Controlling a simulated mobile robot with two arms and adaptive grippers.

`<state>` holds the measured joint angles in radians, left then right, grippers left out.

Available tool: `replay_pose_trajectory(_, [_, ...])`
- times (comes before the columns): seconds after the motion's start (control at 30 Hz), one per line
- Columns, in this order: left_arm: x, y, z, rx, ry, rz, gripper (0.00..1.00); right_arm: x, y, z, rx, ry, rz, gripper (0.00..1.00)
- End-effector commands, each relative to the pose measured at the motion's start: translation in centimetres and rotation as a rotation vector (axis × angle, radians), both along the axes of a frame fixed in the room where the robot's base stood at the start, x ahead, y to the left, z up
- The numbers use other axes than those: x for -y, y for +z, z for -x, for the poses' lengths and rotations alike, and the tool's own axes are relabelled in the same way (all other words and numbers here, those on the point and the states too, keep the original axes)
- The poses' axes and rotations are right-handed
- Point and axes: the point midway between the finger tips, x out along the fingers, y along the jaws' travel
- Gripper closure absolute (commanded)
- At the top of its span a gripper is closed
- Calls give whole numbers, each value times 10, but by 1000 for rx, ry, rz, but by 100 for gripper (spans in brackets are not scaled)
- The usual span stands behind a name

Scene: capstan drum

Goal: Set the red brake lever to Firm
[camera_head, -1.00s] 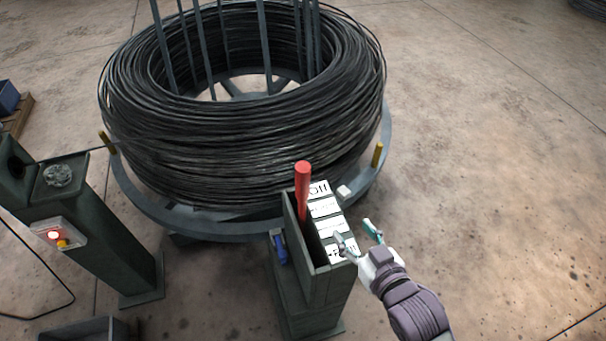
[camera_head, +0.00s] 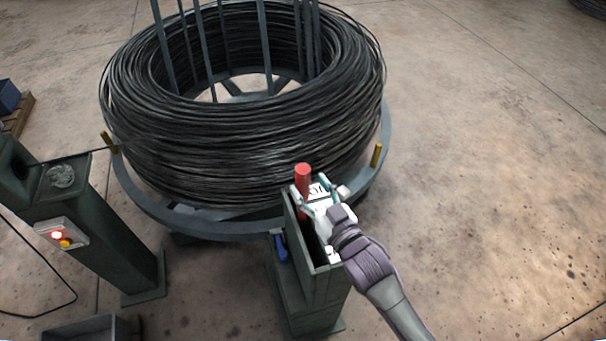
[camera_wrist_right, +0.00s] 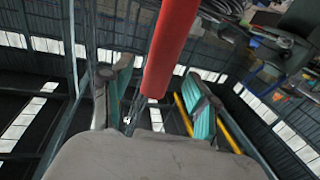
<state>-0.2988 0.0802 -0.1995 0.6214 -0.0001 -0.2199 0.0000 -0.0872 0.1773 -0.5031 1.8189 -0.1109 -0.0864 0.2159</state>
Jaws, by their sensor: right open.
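The red brake lever (camera_head: 303,176) stands upright at the far end of the slot in the dark green brake box (camera_head: 318,285). White label plates (camera_head: 317,190) run along the right of the slot; my gripper covers most of them and their words are not readable now. My right gripper (camera_head: 315,193) is open beside the lever, over the labels. In the right wrist view the red lever (camera_wrist_right: 172,45) shows in line with the gap between the open fingers (camera_wrist_right: 158,80); I cannot tell whether they touch it. My left gripper is out of view.
A large coil of black wire (camera_head: 240,150) sits on a round grey drum base (camera_head: 205,222) just behind the box. A blue handle (camera_head: 281,248) is on the box's left side. A green post with a button panel (camera_head: 62,234) stands at left. Floor at right is clear.

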Motion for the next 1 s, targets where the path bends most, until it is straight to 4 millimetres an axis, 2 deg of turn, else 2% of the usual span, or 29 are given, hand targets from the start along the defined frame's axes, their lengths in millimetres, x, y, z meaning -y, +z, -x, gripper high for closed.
replay_pose_trajectory(0.1, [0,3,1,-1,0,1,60,-9,1,-17,1,0,0,40])
replay_pose_trajectory(0.2, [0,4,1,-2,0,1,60,-14,1,-25,0,0,-1,40])
replay_pose_trajectory(0.6, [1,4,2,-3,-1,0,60,-18,0,-31,-1,0,0,40])
replay_pose_trajectory(0.93, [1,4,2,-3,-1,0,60,-17,0,-31,-1,0,0,95])
replay_pose_trajectory(0.97, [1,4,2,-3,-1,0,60,-17,0,-31,-1,0,0,100])
replay_pose_trajectory(1.0, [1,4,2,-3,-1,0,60,-17,0,-31,-1,0,0,100])
